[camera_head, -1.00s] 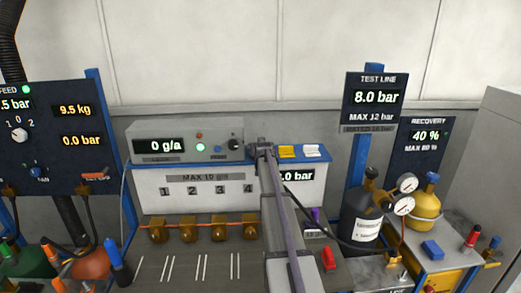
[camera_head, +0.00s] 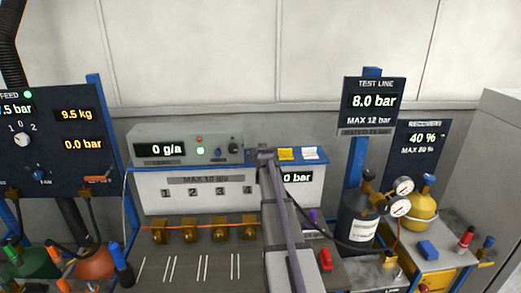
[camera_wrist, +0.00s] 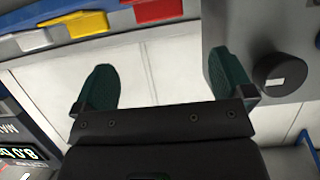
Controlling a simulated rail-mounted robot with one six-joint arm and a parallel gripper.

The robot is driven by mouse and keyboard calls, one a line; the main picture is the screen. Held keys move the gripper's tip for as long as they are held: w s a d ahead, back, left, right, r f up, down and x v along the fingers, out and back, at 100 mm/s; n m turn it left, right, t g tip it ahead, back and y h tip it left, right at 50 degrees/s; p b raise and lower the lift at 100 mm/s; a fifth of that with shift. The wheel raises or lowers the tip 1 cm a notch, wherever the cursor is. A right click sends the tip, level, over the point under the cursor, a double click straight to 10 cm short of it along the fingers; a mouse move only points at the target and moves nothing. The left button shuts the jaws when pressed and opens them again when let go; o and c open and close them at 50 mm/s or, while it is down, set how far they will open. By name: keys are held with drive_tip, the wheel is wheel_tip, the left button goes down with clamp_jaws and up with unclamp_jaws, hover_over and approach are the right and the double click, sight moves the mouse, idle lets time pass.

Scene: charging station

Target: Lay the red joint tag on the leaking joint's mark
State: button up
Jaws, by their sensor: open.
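In the wrist view a red tag (camera_wrist: 158,10) lies on the blue-edged shelf at the top, cut by the picture's edge. In the head view my arm seems to hide it. My gripper (camera_wrist: 163,82) is open, with two green fingers and nothing between them. The red tag is beyond the fingers, apart from them. Brass joints (camera_head: 190,235) stand in a row on the bench under the numbers 1 to 4. The meter (camera_head: 165,149) reads 0 g/a. I cannot tell which joint leaks.
A yellow tag (camera_head: 286,154) and a white tag (camera_head: 310,153) lie on the shelf. The grey meter box with a black knob (camera_wrist: 283,76) is close to the right finger. Black and yellow cylinders with gauges stand at the right. My arm crosses the bench middle.

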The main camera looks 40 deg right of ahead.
drive_tip(key=shift+f, duration=0.1)
drive_tip(key=s+a+f+n+g+y, duration=0.1)
drive_tip(key=s+a+f+y, duration=0.15)
drive_tip(key=a, duration=0.65)
drive_tip(key=s+a+f+n+g+y, duration=0.1)
drive_tip(key=s+a+f+g, duration=0.15)
drive_tip(key=a, duration=0.55)
drive_tip(key=s+a+f+n+g+y, duration=0.1)
drive_tip(key=s+a+f+y, duration=0.15)
drive_tip(key=a, duration=0.65)
drive_tip(key=s+a+f+n+g, duration=0.1)
drive_tip(key=s+a+g, duration=0.2)
drive_tip(key=s+a, duration=0.6)
drive_tip(key=s+a+f+n+g+y, duration=0.1)
drive_tip(key=s+a+f+n+g, duration=0.1)
drive_tip(key=s+a, duration=0.8)
drive_tip(key=s+g, duration=0.1)
drive_tip(key=s, duration=0.1)
drive_tip(key=shift+s+n+g, duration=0.3)
drive_tip(key=shift+g, duration=0.05)
drive_tip(key=shift+w, duration=0.1)
